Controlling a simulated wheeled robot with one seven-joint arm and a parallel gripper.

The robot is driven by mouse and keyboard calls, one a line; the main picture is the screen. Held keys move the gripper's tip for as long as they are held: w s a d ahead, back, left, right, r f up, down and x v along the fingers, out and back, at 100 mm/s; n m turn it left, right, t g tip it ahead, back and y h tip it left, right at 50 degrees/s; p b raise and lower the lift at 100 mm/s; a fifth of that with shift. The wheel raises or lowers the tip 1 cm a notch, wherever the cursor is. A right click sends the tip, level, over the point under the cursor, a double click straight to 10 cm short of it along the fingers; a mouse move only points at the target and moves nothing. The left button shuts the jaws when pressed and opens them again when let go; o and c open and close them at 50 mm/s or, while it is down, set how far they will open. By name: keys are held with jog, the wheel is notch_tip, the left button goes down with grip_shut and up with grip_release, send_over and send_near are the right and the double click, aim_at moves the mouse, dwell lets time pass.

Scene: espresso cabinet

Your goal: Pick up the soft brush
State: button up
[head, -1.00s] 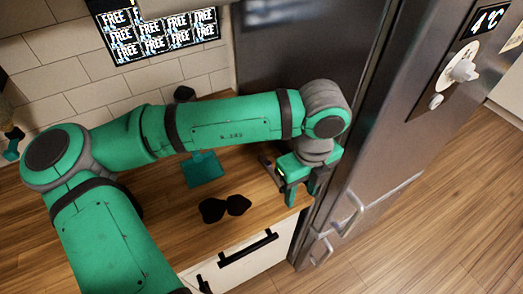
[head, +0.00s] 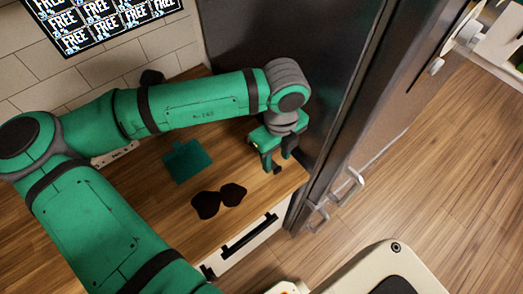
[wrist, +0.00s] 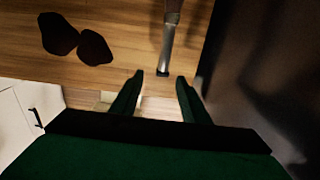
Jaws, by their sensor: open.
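A slim brush-like tool (wrist: 168,42) with a grey metallic shaft and a dark end lies on the wooden counter in the wrist view, its near end just beyond the gap between my fingertips. I take it for the soft brush; its far end runs out of the top of the picture. My gripper (wrist: 160,76) is open, with nothing between its fingers. In the head view my gripper (head: 273,160) is low over the counter's right end, beside the dark fridge side. The brush cannot be made out clearly there.
Two joined dark rounded shapes (head: 206,205) lie on the counter left of my gripper, with a flat teal item (head: 187,162) behind them. The fridge (head: 300,70) stands close on the right. White drawer fronts with a black handle (head: 250,237) lie below the counter's front edge.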

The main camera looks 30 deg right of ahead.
aim_at(278, 168)
jog(key=f, duration=0.4)
jog(key=shift+s+d+f, duration=0.25)
jog(key=shift+f, duration=0.15)
jog(key=shift+c, duration=0.2)
grip_shut()
